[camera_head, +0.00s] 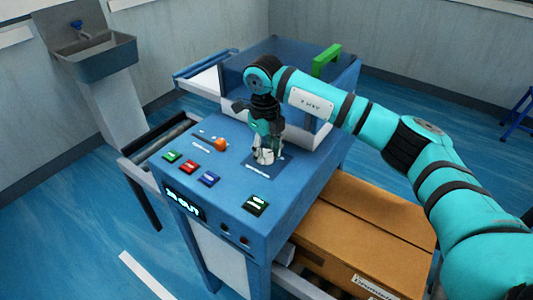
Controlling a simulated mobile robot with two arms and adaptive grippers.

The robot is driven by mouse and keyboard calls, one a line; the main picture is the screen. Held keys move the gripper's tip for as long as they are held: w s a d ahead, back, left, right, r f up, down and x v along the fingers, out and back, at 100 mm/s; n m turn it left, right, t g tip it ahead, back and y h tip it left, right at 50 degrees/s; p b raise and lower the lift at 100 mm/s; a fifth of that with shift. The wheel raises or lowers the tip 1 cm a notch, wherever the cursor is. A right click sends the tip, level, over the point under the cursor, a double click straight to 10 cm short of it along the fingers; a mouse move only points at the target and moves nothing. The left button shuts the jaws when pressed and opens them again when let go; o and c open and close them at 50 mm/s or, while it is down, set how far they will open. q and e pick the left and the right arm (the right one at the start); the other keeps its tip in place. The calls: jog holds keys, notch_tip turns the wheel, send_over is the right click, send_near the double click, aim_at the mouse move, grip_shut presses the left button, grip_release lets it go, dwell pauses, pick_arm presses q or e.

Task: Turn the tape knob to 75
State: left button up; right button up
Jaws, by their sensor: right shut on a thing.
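My right gripper (265,158) reaches down from the right arm onto the sloped blue control panel (228,190). It is shut on the tape knob, which its fingers mostly hide, over a dark square plate (284,164) on the panel. The knob's setting cannot be read. A small display (184,204) on the front edge shows lit characters that are hard to make out. My left gripper is not in view.
Green, red and blue buttons (188,167) and an orange knob (220,144) sit on the panel left of the gripper. A cardboard box (370,222) lies on the right. A sink (95,57) stands at the back left. Blue floor is open at the left.

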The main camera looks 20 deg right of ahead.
aim_at(265, 153)
jog(key=shift+m, duration=0.6)
jog(key=shift+r, duration=0.1)
jog(key=o, duration=1.1)
jog(key=shift+o, duration=0.2)
notch_tip(265, 153, up, 12)
jog(key=shift+a, duration=0.2)
